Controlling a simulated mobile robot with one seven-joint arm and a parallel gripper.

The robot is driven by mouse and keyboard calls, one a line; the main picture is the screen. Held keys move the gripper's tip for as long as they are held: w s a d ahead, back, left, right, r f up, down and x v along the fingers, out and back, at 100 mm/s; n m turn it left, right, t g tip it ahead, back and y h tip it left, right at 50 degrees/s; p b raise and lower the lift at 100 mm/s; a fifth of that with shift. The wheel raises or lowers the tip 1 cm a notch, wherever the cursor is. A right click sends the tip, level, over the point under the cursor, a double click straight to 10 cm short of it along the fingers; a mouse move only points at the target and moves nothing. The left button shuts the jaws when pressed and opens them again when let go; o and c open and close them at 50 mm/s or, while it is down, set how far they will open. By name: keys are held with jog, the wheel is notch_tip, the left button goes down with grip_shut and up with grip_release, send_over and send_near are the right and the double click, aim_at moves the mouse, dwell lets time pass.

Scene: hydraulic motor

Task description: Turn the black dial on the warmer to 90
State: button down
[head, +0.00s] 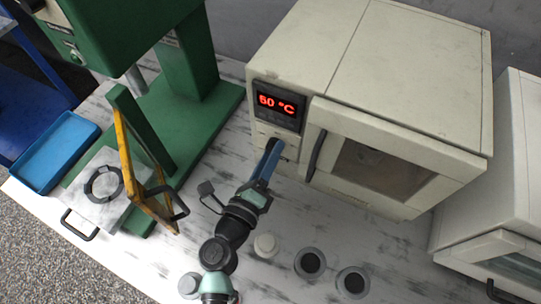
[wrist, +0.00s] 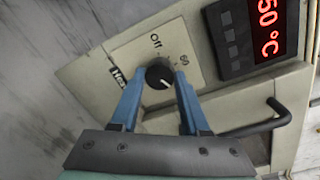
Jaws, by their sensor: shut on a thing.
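The warmer (head: 335,55) is a cream box with a red digital display (head: 277,105). In the wrist view the display (wrist: 268,28) appears to read 50 °C. The black dial (wrist: 158,76) sits on a pale plate beside the display, with "Off" above it and a small number at its upper right that is hard to read. A white pointer mark shows on the dial's face. My gripper (wrist: 160,79) has its blue fingers on either side of the dial, shut on it. In the head view my gripper (head: 273,147) reaches the warmer's front and hides the dial.
The warmer's door handle (head: 316,157) is just right of my gripper. A green press (head: 195,75) with a yellow frame (head: 131,165) stands at the left. Several small round pieces, including a dark-centred one (head: 310,263), lie on the table near my arm.

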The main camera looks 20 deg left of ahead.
jog(key=shift+f+m, duration=0.1)
jog(key=shift+m, duration=0.6)
jog(key=shift+c, duration=2)
grip_release()
jog(key=s+b, duration=0.3)
jog(key=s, duration=1)
jog(key=shift+r+b, duration=0.3)
jog(key=shift+b, duration=0.1)
jog(key=shift+d, duration=0.1)
